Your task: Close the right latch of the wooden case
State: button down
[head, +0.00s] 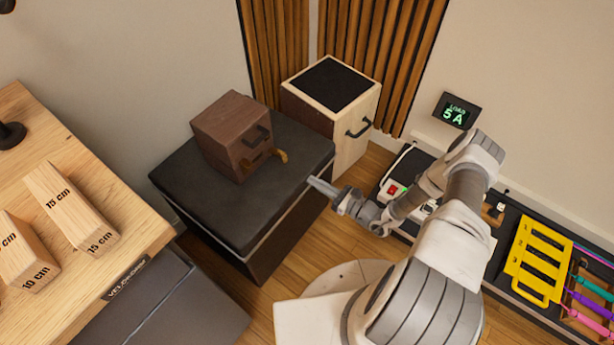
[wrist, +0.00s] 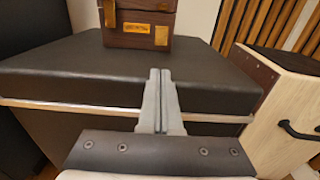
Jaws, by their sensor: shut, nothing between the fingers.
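The dark brown wooden case (head: 232,133) sits on a black padded box, its front turned toward my gripper. Its right latch (head: 281,156) is brass and sticks out from the front, away from the case. In the wrist view the right latch (wrist: 161,35) is a brass plate low on the front; the left latch (wrist: 109,13) sits higher, against the front. A small brass label (wrist: 136,27) lies between them. My gripper (head: 312,182) is shut and empty, in front of the case and apart from it. In the wrist view its fingertips (wrist: 160,74) point toward the right latch.
The black padded box (head: 205,205) has bare top around the case. A pale cabinet (head: 350,142) with a black handle stands behind right. A wooden table (head: 130,225) with marked blocks is at left. A bench with a yellow rack (head: 520,262) is at right.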

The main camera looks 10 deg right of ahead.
aim_at(294, 173)
jog(key=b+x, duration=0.2)
jog(key=x, duration=0.6)
jog(key=shift+w+a, duration=0.25)
jog(key=shift+r, duration=0.1)
jog(key=shift+s+r+p, duration=0.1)
jog(key=shift+r+p, duration=0.15)
jog(key=shift+p, duration=0.65)
